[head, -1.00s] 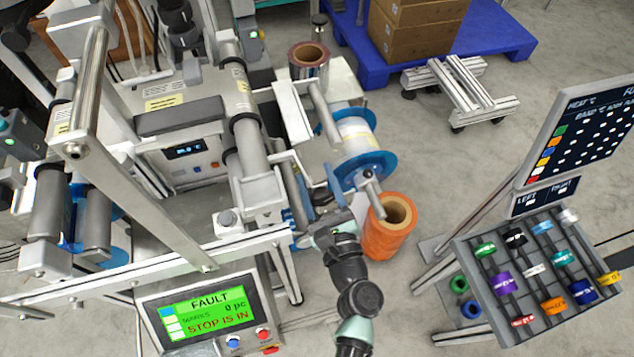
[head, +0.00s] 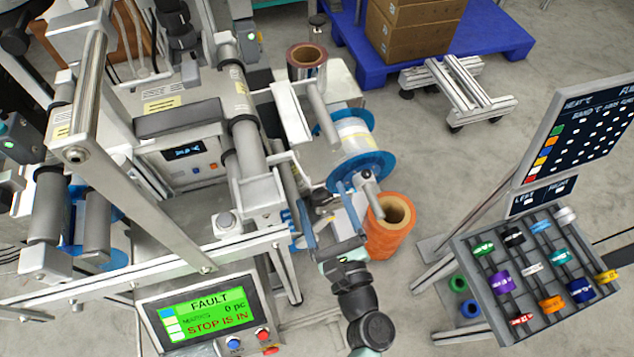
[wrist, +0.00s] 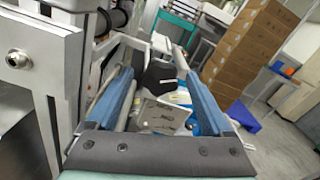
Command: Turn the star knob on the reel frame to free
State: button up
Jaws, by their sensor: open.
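My gripper (head: 328,218) is open and empty, in front of the right part of the reel frame in the head view. In the wrist view its two blue fingers (wrist: 158,88) point away from the camera, with a gap between them. A dark, lobed knob (wrist: 160,73), which looks like the star knob, lies ahead between the fingertips. I see no contact with it, and cannot read its setting. In the head view I cannot make the knob out. The reel frame (head: 300,118) holds a film reel with blue flanges (head: 377,167).
An orange roll (head: 391,240) stands on the floor close right of my gripper. The fault screen panel (head: 207,313) is at lower left. A rack of coloured rolls (head: 470,262) stands at right. Boxes on a blue pallet (head: 500,42) are behind. Floor between roll and rack is clear.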

jog(key=v, duration=0.8)
jog(key=shift+s, duration=0.1)
jog(key=w+a+m+b, duration=0.1)
jog(key=w+a+m, duration=0.3)
jog(key=w, duration=0.8)
jog(key=shift+r, duration=0.2)
jog(key=shift+c, duration=0.2)
